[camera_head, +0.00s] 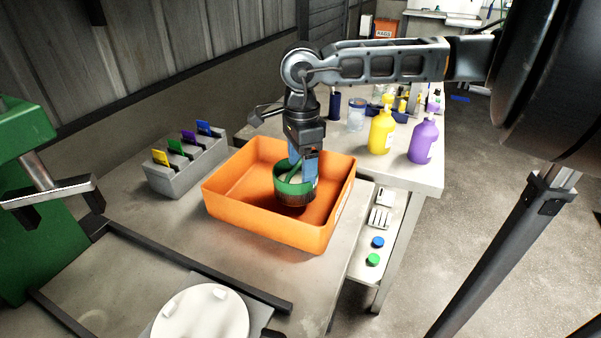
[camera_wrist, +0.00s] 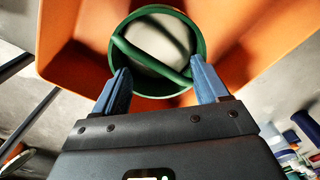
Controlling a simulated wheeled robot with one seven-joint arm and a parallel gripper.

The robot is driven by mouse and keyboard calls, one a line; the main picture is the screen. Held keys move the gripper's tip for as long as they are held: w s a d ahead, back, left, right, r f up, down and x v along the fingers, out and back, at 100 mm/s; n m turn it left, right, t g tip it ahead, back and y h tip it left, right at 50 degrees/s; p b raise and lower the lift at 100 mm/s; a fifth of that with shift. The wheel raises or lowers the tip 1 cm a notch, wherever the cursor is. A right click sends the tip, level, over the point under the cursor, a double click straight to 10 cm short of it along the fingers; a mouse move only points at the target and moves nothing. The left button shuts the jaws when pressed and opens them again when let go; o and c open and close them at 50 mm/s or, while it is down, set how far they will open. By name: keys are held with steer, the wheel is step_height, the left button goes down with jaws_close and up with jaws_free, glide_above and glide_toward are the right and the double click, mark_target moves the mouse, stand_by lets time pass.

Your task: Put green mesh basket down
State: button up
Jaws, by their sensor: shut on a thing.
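The green mesh basket (camera_head: 294,190) is a round cup with a green rim and dark lower wall. It is inside the orange bin (camera_head: 228,198), a little right of the bin's middle. My gripper (camera_head: 303,168) points down into the bin with its blue fingers at the basket. In the wrist view the green ring (camera_wrist: 200,48) with a bar across it lies between the two blue fingers of my gripper (camera_wrist: 160,85), which is shut on it. I cannot tell whether the basket's bottom touches the bin floor.
A grey rack (camera_head: 187,165) with coloured tabs stands left of the bin. A yellow bottle (camera_head: 381,133) and a purple bottle (camera_head: 423,142) stand on the table behind. A white disc (camera_head: 200,318) lies in front. A green machine (camera_head: 30,200) stands at the left edge.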

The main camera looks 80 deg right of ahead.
steer(key=shift+f, duration=1.4)
steer(key=shift+f, duration=0.2)
steer(key=o, duration=1.5)
steer(key=shift+r, duration=0.1)
step_height(320, 180, up, 12)
steer(key=shift+r, duration=0.15)
